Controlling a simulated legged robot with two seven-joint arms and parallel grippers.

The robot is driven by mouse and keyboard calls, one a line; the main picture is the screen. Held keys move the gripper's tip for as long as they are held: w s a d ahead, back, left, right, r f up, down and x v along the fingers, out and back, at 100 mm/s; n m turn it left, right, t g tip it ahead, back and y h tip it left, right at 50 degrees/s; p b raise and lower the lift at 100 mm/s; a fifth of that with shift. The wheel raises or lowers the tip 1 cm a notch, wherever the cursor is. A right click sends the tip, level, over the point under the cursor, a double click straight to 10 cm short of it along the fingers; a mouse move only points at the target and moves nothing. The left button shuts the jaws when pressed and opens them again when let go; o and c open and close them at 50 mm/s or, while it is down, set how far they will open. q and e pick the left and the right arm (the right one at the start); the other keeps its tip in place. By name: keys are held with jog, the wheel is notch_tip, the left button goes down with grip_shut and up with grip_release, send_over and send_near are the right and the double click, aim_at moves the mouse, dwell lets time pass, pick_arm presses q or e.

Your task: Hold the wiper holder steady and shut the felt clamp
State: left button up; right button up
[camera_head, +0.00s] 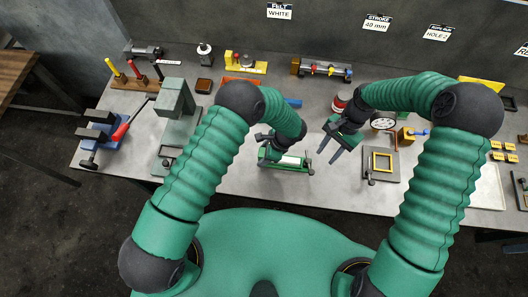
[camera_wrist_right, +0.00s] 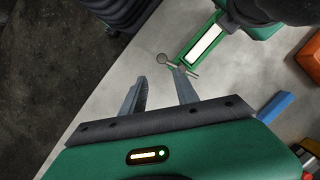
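The wiper holder (camera_head: 269,158) is a small green frame with a white felt strip (camera_head: 291,161), near the table's front edge. In the right wrist view the holder (camera_wrist_right: 185,59) shows at the top with its white strip (camera_wrist_right: 203,45). A small metal ring and pin (camera_wrist_right: 163,60), perhaps the felt clamp, stick out at its near end. My left gripper (camera_head: 270,145) is at the holder's left part; its fingertips are partly hidden. My right gripper (camera_head: 328,154) is open and empty, right of the holder; its fingers (camera_wrist_right: 160,85) are apart, close to the ring and pin.
A grey plate with a yellow square frame (camera_head: 382,163) lies right of my right gripper. A green press-like stand (camera_head: 176,105) and a blue vise (camera_head: 102,130) stand at the left. A blue block (camera_wrist_right: 276,107) lies on the table. Some bare tabletop surrounds the holder.

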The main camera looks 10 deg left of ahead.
pick_arm(q)
jog(key=shift+a, duration=0.65)
grip_shut()
pick_arm(e)
jog(key=shift+a+r, duration=0.1)
jog(key=shift+a, duration=0.55)
pick_arm(q)
jog(key=shift+d, duration=0.15)
pick_arm(e)
jog(key=shift+d, duration=0.1)
